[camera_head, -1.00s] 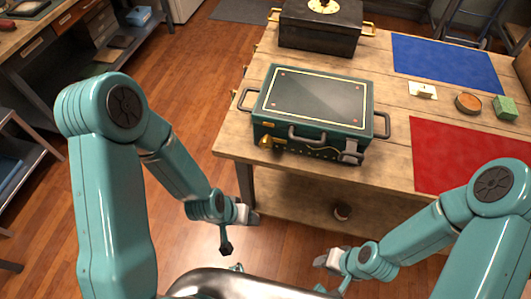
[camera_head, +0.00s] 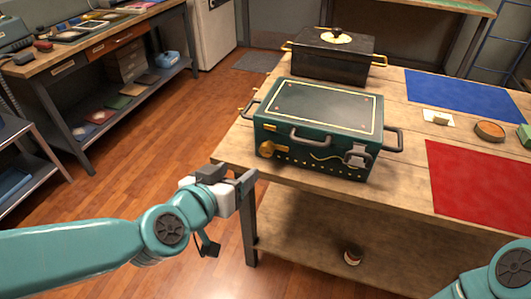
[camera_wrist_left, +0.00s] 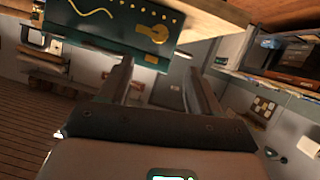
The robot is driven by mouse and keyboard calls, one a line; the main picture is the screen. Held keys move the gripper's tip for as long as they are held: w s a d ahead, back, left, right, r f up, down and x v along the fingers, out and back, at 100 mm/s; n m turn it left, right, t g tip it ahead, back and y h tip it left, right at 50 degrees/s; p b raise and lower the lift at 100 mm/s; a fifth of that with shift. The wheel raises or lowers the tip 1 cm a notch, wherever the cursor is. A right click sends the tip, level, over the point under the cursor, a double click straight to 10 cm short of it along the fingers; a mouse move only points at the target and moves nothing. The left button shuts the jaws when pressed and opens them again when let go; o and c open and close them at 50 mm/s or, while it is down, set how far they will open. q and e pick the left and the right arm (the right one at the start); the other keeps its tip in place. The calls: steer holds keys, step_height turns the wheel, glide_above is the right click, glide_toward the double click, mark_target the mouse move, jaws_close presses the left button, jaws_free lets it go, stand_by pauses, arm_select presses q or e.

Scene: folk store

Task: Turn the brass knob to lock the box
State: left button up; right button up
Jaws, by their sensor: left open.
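The green box (camera_head: 310,115) stands on the wooden table, its lid shut, with grey handles at its sides and front. The brass knob (camera_head: 267,148) is on the left of its front face; it also shows in the left wrist view (camera_wrist_left: 153,32), beyond the fingers. My left gripper (camera_head: 236,180) is open and empty, in front of the table's near left corner, lower than the knob and apart from it. In the left wrist view the open fingers (camera_wrist_left: 160,85) point towards the box front. My right gripper is out of view; only part of that arm shows at the lower right.
A black box (camera_head: 333,57) with gold handles stands behind the green box. A red mat (camera_head: 485,185) and a blue mat (camera_head: 465,95) lie on the right of the table. The table's front edge (camera_head: 235,168) is close to my left gripper. A small can sits on the lower shelf.

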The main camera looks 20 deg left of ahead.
arm_select(q)
steer(key=p, duration=0.4)
glide_toward(265, 151)
steer(key=x, duration=0.9)
steer(key=shift+w+f, duration=0.1)
steer(key=shift+w, duration=0.1)
